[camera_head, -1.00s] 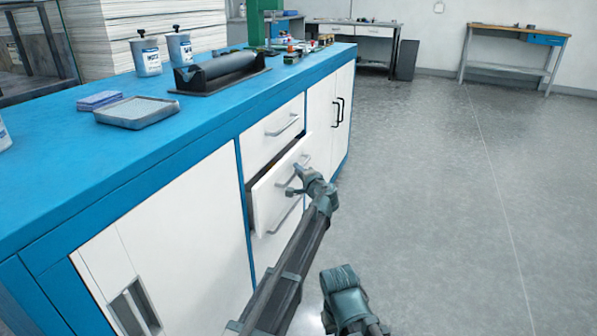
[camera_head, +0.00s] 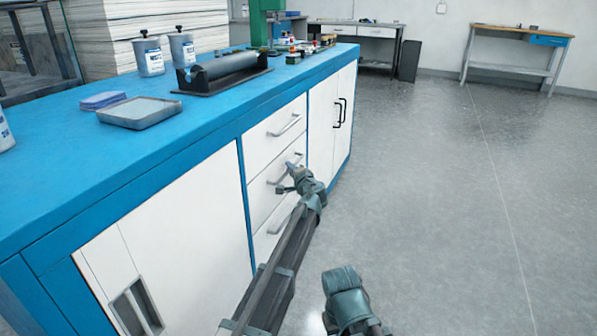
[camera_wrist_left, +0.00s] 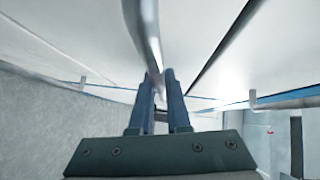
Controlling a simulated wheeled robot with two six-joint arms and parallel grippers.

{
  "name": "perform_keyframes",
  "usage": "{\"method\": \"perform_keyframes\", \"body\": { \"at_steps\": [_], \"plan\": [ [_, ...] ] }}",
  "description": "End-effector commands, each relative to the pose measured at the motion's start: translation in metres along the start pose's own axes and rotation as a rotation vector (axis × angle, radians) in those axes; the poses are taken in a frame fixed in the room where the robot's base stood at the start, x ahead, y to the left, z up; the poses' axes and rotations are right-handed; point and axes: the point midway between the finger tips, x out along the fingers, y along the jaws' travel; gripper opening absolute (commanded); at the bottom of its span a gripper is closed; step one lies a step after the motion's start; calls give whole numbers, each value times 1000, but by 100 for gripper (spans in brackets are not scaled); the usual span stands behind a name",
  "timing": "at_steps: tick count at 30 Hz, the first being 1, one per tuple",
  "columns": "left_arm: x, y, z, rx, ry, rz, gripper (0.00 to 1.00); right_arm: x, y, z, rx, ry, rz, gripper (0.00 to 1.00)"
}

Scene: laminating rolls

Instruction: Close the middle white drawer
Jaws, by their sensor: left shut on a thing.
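The middle white drawer (camera_head: 262,195) is in the blue-framed cabinet, between an upper and a lower white drawer. Its front looks flush with the cabinet face, with no open gap showing above it. My left gripper (camera_head: 289,178) is at its handle. In the left wrist view the two fingers (camera_wrist_left: 160,88) are shut around the metal bar handle (camera_wrist_left: 143,35), which runs up from between them. My right arm shows in the head view at the bottom centre, but I cannot see its fingertips.
The blue worktop (camera_head: 60,160) carries a tray (camera_head: 140,112), a black roller stand (camera_head: 222,72) and white canisters (camera_head: 150,57). White cupboard doors (camera_head: 331,112) with black handles are right of the drawers. The grey floor (camera_head: 430,200) to the right is clear.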

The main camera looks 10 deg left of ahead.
Motion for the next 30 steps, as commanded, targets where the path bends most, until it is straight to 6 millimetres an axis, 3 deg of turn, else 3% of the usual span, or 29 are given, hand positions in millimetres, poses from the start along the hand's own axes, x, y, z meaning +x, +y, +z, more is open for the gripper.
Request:
{"method": "perform_keyframes", "body": {
  "at_steps": [7, 8, 9, 18, 23, 30],
  "plan": [
    [4, -1, 4, 1, -6, -1, 0, 0, 0, 0, 0, 0, 0, 0],
    [4, -1, 4, 1, -6, -1, 18, 0, 0, 0, 0, 0, 0, 0],
    [4, -1, 4, 1, -6, -1, 26, 0, 0, 0, 0, 0, 0, 0],
    [-1, -2, 4, 1, -6, -2, 26, -1, 0, 0, 0, 0, 0, 0],
    [-26, -2, 5, 0, -4, -1, 26, -5, 0, 0, 0, 0, 0, 0],
    [-80, -2, 4, 1, -1, 0, 26, -12, 1, 1, 0, -1, 0, 0]
  ]
}}
